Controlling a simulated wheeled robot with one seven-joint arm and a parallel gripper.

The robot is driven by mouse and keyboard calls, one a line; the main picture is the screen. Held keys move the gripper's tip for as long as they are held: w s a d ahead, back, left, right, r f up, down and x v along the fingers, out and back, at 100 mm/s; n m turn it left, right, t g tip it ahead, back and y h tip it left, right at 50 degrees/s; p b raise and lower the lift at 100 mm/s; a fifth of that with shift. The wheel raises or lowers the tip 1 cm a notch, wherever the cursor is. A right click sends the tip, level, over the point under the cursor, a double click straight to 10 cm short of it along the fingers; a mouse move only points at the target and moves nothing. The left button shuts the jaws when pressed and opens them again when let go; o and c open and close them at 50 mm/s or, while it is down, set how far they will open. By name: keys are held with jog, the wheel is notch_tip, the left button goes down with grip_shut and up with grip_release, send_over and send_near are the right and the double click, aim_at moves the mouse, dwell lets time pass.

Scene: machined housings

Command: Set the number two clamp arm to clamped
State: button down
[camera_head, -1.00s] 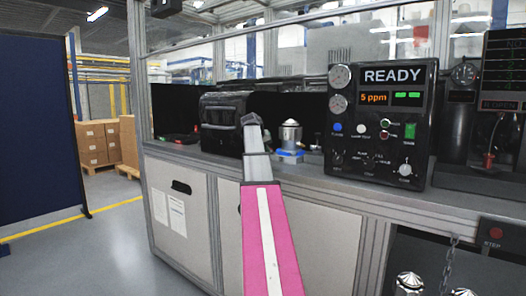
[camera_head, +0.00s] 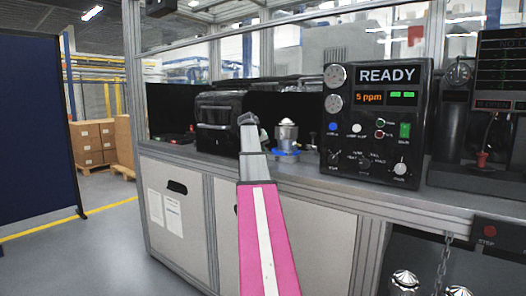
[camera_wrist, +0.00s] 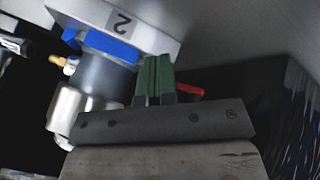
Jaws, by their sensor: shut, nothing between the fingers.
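The number two label (camera_wrist: 118,22) sits upside down on a pale grey block in the wrist view. In the head view the domed housing (camera_head: 287,134) stands on a blue base (camera_head: 287,153), right of my arm's end.
A black READY panel (camera_head: 376,120) stands right of the housing on the bench. A black machine (camera_head: 219,122) stands behind and left of my arm. More metal housings (camera_head: 405,283) are at the lower right, near a hanging chain. A dark blue screen (camera_head: 35,125) stands at the left.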

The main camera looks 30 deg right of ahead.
jog(key=shift+s+d, duration=0.1)
jog(key=shift+s, duration=0.2)
jog(key=n+t, duration=0.1)
jog(key=d+n+y, duration=0.1)
jog(key=n, duration=0.1)
jog(key=n+t, duration=0.1)
jog(key=shift+s+d+t, duration=0.15)
jog(key=shift+s+t, duration=0.15)
jog(key=shift+s, duration=0.05)
jog(key=n, duration=0.1)
jog(key=d+n+t+y, duration=0.1)
jog(key=n+y, duration=0.1)
jog(key=shift+s+d+n, duration=0.25)
jog(key=shift+d+n, duration=0.1)
jog(key=shift+n, duration=0.05)
jog(key=shift+d, duration=0.35)
jog(key=a, duration=0.1)
jog(key=s+a, duration=0.1)
jog(key=a, duration=0.2)
jog(key=shift+s, duration=0.35)
jog(key=v, duration=1)
jog(key=shift+s+d, duration=0.3)
jog(key=shift+d, duration=0.05)
